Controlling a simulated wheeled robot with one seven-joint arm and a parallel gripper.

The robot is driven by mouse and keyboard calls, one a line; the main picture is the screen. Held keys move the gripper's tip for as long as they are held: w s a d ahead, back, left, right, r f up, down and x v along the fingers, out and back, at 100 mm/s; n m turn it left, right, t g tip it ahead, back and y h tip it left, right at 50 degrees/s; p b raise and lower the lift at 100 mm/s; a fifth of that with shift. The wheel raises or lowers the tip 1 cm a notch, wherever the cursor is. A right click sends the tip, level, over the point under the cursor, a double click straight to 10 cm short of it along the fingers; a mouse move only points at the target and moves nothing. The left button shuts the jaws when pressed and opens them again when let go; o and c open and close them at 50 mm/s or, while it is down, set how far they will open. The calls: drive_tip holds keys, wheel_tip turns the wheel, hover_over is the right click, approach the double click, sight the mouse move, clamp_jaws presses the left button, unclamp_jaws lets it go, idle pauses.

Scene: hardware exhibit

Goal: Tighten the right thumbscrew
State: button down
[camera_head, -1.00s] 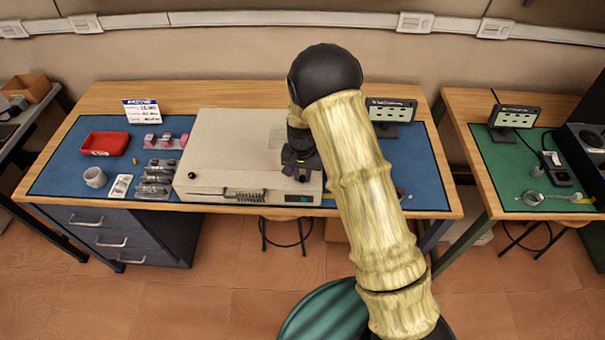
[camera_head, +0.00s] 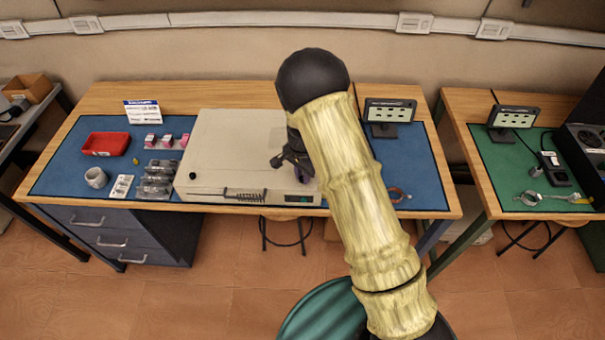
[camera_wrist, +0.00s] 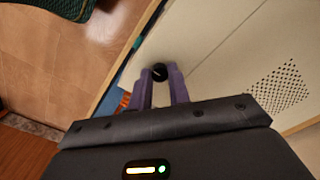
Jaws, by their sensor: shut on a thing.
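The right thumbscrew (camera_wrist: 159,72) is a small black knob on the beige case (camera_head: 225,150), near its front right corner. In the wrist view my gripper (camera_wrist: 160,78) has its two purple fingers shut on either side of the knob. In the head view my gripper (camera_head: 306,176) is at the case's front right corner, partly hidden by my arm, and the right thumbscrew is hidden there. The left thumbscrew (camera_head: 193,176) is a dark knob at the front left of the case.
The case stands on a blue mat (camera_head: 60,172) on a wooden bench. A red tray (camera_head: 106,144), a mug (camera_head: 96,178) and clear-topped parts (camera_head: 157,178) lie to its left. A small display (camera_head: 389,112) stands at the back right. The mat's right part is mostly clear.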

drive_tip(key=shift+w+r, duration=0.1)
drive_tip(key=shift+w, duration=0.05)
drive_tip(key=c, duration=1.3)
unclamp_jaws()
drive_tip(key=shift+d, duration=0.1)
wheel_tip(320, 180, up, 17)
drive_tip(key=shift+r+b, duration=0.15)
drive_tip(key=shift+b, duration=1)
